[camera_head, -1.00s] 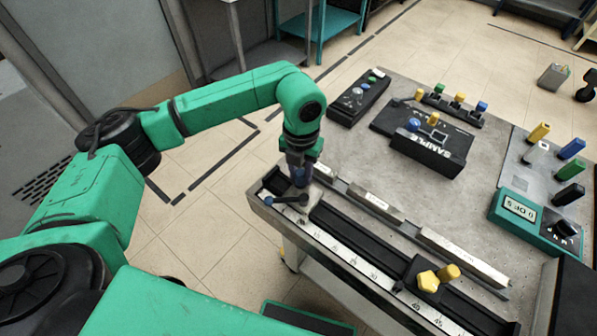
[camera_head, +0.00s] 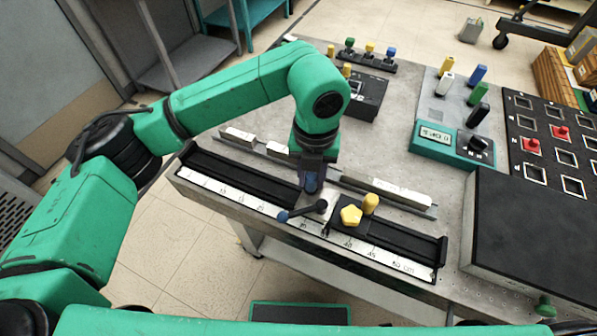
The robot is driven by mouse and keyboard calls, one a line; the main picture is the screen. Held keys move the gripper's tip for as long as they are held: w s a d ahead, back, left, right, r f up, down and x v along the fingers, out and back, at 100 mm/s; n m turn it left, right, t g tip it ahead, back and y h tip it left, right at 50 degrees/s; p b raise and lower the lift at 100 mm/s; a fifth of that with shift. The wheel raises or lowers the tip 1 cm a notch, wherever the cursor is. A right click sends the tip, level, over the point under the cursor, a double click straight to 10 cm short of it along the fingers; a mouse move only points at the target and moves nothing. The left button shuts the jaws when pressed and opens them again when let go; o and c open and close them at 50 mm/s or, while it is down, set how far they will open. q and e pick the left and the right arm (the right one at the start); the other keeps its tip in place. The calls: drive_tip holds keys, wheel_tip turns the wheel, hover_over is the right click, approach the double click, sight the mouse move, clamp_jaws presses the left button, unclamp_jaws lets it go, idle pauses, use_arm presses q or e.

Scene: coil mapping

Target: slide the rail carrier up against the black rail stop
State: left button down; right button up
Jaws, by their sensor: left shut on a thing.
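The rail carrier (camera_head: 318,214) is a small silver-grey block with a dark lever ending in a blue knob. It sits on the black rail (camera_head: 244,180), which has a white scale along its front. My left gripper (camera_head: 311,184) points down over the carrier and is shut on its upper part; the jaws partly hide the grip. The black rail stop (camera_head: 352,230), with two yellow knobs, sits just right of the carrier on the rail. Whether they touch I cannot tell. My right gripper is not in view.
Behind the rail runs a low ledge with pale blocks (camera_head: 400,192). Farther back are a teal meter box (camera_head: 450,148), several coloured pegs and a dark box (camera_head: 368,98). A large dark panel (camera_head: 530,230) stands at the right. The rail right of the stop is clear.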

use_arm(q)
drive_tip(key=shift+d+r, duration=0.1)
drive_tip(key=shift+d, duration=0.05)
drive_tip(key=c, duration=0.9)
unclamp_jaws()
drive_tip(key=shift+o, duration=1.4)
drive_tip(key=shift+s, duration=0.1)
wheel_tip(320, 180, up, 14)
drive_tip(key=b, duration=0.1)
drive_tip(key=shift+r, duration=0.25)
